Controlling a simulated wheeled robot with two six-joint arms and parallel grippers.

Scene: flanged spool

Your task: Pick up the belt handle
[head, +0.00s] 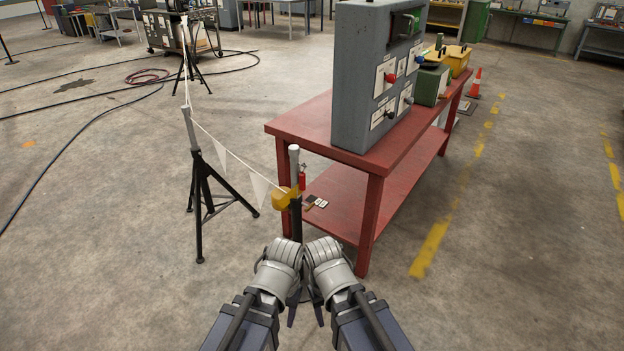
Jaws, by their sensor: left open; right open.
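The belt handle is probably the yellow-orange piece (281,200) at the top of the near post (295,220), at the end of a cord with white pennants (262,188). My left gripper (293,309) and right gripper (318,309) are side by side at the bottom centre, below the handle in the picture and apart from it. Both are open and nothing shows between their jaws. Their fingers are partly hidden behind my wrists. The post's lower part is hidden behind my wrists.
A red two-level workbench (300,128) with a grey control cabinet (355,90) stands just right of the post. A black tripod stand (198,190) holds the cord at left. Small cards and a red tagged item lie near the bench's lower shelf.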

